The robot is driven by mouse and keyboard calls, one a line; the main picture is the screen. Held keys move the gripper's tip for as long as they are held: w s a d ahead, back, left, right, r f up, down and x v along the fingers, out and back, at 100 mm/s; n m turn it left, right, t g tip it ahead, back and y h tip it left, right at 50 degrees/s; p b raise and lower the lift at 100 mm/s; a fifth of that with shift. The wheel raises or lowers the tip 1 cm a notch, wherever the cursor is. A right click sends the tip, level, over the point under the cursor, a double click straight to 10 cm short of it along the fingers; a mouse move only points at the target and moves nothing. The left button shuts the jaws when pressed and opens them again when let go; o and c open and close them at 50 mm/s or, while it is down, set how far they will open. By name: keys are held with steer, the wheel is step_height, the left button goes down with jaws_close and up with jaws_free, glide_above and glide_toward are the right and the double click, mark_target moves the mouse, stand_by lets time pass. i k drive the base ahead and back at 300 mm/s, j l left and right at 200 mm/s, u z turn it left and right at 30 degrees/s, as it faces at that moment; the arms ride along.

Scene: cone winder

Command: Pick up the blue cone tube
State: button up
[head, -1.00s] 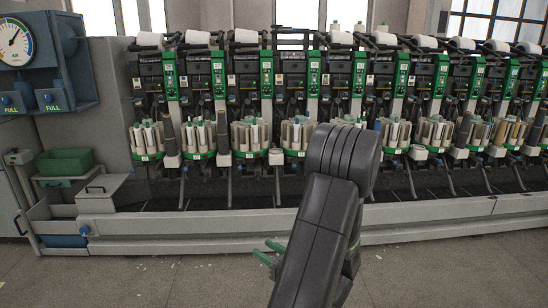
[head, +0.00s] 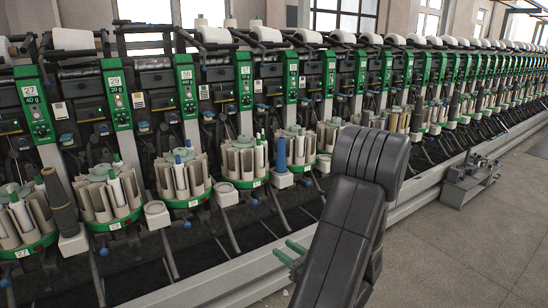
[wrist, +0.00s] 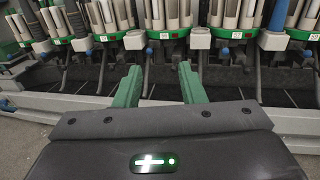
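The blue cone tube (head: 281,153) stands upright on a small white block (head: 283,180) at the front of the winder, right of the middle carousels. In the wrist view a blue tube (wrist: 277,17) shows at the upper right, its top cut off. My gripper (wrist: 160,70) has its two green fingers well apart with nothing between them. In the head view my gripper (head: 282,249) is low in front of the machine, below and apart from the blue cone tube, partly hidden behind my dark arm.
Round carousels of pale tubes (head: 181,175) line the machine, with green-panelled winding heads above. A dark cone (head: 60,200) stands at the left. A grey rail (head: 225,288) runs along the machine's foot. A grey floor unit (head: 468,182) stands at the right; the floor (head: 460,240) before it is clear.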

mark_target(280, 166)
steer(key=i+l+z, duration=0.15)
steer(key=i, duration=0.45)
steer(key=i+l+z, duration=0.2)
steer(key=i, duration=0.4)
steer(key=i+l+u, duration=0.7)
steer(key=i+l, duration=0.05)
steer(key=i, duration=0.1)
